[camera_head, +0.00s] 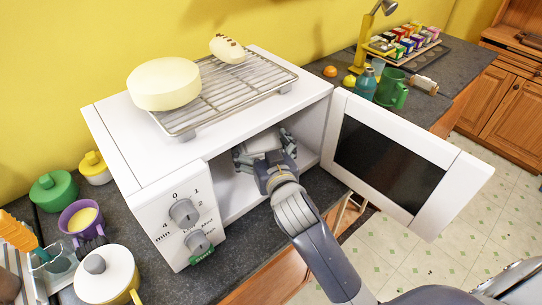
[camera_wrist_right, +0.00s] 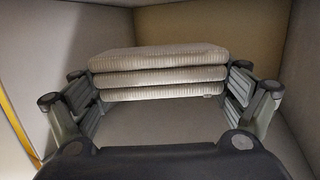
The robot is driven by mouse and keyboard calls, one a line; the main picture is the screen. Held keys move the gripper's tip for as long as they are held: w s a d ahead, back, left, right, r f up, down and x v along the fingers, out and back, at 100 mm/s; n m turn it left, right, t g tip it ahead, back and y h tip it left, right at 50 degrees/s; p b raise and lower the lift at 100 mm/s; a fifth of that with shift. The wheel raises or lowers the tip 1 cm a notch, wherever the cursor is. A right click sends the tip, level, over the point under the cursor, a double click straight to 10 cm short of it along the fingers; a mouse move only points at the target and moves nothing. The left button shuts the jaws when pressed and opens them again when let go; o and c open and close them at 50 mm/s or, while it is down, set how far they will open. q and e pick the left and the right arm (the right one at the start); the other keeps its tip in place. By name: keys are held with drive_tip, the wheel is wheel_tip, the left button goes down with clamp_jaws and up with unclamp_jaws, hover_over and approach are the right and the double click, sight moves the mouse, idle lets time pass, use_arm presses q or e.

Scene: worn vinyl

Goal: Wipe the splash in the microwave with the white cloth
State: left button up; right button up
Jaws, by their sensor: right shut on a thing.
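The white microwave (camera_head: 150,170) stands on the dark counter with its door (camera_head: 390,160) swung wide open to the right. My right arm reaches through the opening, and my right gripper (camera_head: 263,150) is inside the cavity. In the right wrist view, the gripper (camera_wrist_right: 160,95) is shut on the folded white cloth (camera_wrist_right: 158,75), one finger at each side. The cloth shows as several stacked ribbed layers; a bit of it shows in the head view (camera_head: 262,142). I see no splash; the cloth, gripper and cavity walls may hide it. My left gripper is not in view.
On the microwave top lie a wire rack (camera_head: 235,90), a round cream item (camera_head: 163,83) and a loaf-shaped item (camera_head: 228,48). Pots and a purple cup (camera_head: 82,220) crowd the counter at left. A green mug (camera_head: 392,90) and a bottle stand behind the open door.

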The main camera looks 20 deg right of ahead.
sight(259, 156)
drive_tip(key=shift+w, duration=0.5)
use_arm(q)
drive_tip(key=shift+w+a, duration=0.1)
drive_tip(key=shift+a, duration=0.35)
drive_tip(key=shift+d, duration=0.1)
use_arm(e)
drive_tip(key=shift+r, duration=0.1)
drive_tip(key=shift+f+b, duration=0.45)
drive_tip(key=shift+f, duration=0.5)
drive_tip(key=shift+f+b, duration=1.2)
drive_tip(key=shift+f, duration=0.55)
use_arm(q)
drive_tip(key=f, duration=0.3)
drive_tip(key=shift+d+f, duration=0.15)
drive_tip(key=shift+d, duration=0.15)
use_arm(e)
drive_tip(key=shift+r, duration=0.1)
